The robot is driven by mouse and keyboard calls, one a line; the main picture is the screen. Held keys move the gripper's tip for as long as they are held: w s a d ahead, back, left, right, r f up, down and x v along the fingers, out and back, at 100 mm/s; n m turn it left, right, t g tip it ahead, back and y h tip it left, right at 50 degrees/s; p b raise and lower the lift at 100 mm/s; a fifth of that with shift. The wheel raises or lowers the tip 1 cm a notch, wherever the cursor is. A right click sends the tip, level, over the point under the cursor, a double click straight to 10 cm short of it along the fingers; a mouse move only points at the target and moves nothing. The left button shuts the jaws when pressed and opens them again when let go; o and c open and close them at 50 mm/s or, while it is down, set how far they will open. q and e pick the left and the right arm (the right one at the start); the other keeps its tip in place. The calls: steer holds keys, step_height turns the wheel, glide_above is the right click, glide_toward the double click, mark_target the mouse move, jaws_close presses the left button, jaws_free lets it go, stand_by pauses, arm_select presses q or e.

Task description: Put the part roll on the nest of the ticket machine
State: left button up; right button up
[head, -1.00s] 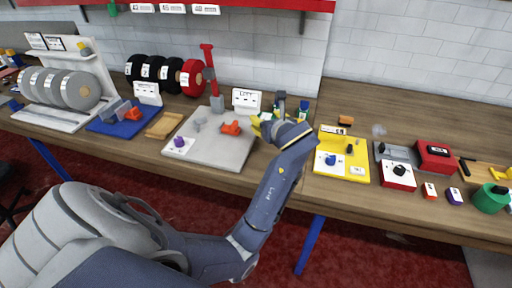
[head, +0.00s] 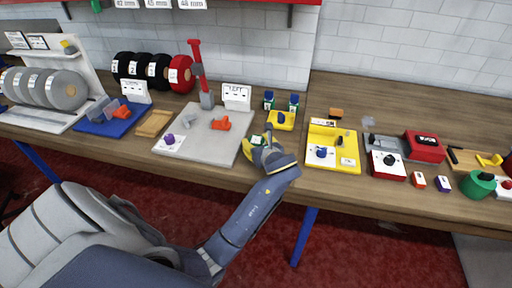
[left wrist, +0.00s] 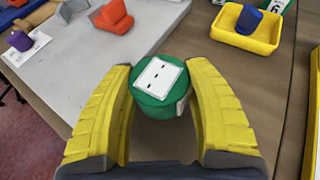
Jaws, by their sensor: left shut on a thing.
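A green round roll (left wrist: 160,88) with a white label on top sits between the yellow fingers of my left gripper (left wrist: 158,100) in the left wrist view; I take it for the part roll. The fingers are shut on its sides. In the head view my left gripper (head: 258,144) is over the bench by the right edge of the grey board, and the roll is mostly hidden. The red machine with a dark display (head: 425,146), likely the ticket machine, stands further right. Its nest cannot be told for sure. My right gripper is not in view.
A yellow board (head: 350,139) and a red-and-white box with a black knob (head: 388,165) lie between gripper and machine.

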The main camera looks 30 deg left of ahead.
arm_select(q)
steer(key=shift+f, duration=1)
steer(key=shift+f, duration=0.2)
steer(key=o, duration=1.2)
steer(key=shift+r, duration=0.1)
steer(key=shift+d+r, duration=0.15)
steer(key=v, duration=1.1)
steer(key=shift+s, duration=0.1)
steer(key=shift+o, duration=0.6)
steer(key=shift+s+d+r, duration=0.1)
steer(key=shift+s+d, duration=0.15)
